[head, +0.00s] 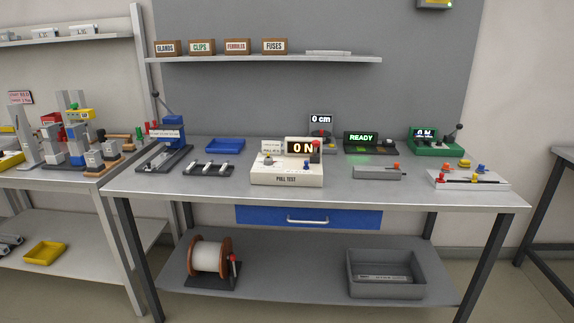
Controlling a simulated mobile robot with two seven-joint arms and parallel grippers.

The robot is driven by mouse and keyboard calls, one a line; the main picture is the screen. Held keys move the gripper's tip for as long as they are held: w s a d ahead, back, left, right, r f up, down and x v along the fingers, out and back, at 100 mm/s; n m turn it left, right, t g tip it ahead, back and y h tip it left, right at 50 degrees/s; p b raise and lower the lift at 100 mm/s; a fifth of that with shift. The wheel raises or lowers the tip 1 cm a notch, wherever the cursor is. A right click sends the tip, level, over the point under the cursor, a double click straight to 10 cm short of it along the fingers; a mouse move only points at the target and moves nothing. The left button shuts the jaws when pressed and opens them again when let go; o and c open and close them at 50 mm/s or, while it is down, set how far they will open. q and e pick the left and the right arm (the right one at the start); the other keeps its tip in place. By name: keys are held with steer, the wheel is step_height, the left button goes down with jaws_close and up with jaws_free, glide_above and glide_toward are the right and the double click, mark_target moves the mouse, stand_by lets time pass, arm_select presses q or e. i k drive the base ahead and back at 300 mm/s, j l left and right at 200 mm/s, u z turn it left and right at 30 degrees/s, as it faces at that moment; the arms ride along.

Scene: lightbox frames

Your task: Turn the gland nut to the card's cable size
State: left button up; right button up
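No gland nut can be made out for certain at this distance. A cream box marked PULL TEST (287,173) stands at the middle front of the bench, with a display reading 0 N, a small grey knob and a red-topped part. A small white card (271,147) stands behind its left side; its print is too small to read. A blue device (171,133) with a lever carries another pale label at the bench's left. A GLANDS box (167,48) is on the wall shelf. Neither of my grippers is in view.
The bench (225,184) has free room along its front left. A blue tray (225,146), a black rack (208,168), a READY display (362,139), a green device (430,139) and a white fixture (467,179) stand on it. A blue drawer (260,216) is shut.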

mark_target(269, 160)
steer(key=i+j, duration=0.8)
